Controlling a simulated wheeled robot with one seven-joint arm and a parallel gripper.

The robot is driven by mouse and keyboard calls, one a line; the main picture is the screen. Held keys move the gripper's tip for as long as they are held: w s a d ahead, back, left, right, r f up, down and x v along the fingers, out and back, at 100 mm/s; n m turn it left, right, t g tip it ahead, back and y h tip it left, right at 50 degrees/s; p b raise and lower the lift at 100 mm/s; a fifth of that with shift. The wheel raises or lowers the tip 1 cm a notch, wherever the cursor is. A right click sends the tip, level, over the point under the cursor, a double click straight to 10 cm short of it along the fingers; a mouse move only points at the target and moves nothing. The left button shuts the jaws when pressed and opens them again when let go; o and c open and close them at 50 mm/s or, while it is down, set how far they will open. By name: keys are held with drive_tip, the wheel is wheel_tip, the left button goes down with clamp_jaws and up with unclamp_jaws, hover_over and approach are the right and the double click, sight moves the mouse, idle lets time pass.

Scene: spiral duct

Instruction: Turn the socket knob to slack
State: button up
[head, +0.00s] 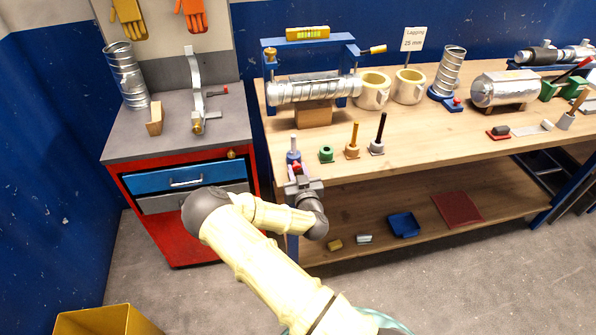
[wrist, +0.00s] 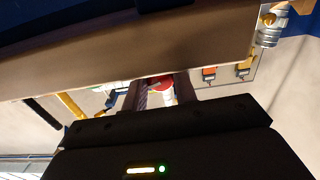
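A blue socket (head: 293,156) stands at the front left edge of the workbench, with a red knob (head: 296,166) low on its front. My gripper (head: 299,172) is at the bench edge, right at the knob. In the wrist view the red knob (wrist: 160,82) shows between the two fingertips of my gripper (wrist: 161,90), with a pale part below it. The fingers stand apart with the knob between them. I cannot tell whether they press on it. The knob's pointer position is too small to read in the head view.
A spiral duct (head: 315,90) lies behind. A red cabinet (head: 185,200) stands left of the bench.

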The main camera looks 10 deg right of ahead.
drive_tip(key=c, duration=0.3)
drive_tip(key=shift+n, duration=0.3)
drive_tip(key=shift+n+b, duration=0.5)
drive_tip(key=shift+n, duration=0.8)
drive_tip(key=o, duration=1)
drive_tip(key=shift+s, duration=0.15)
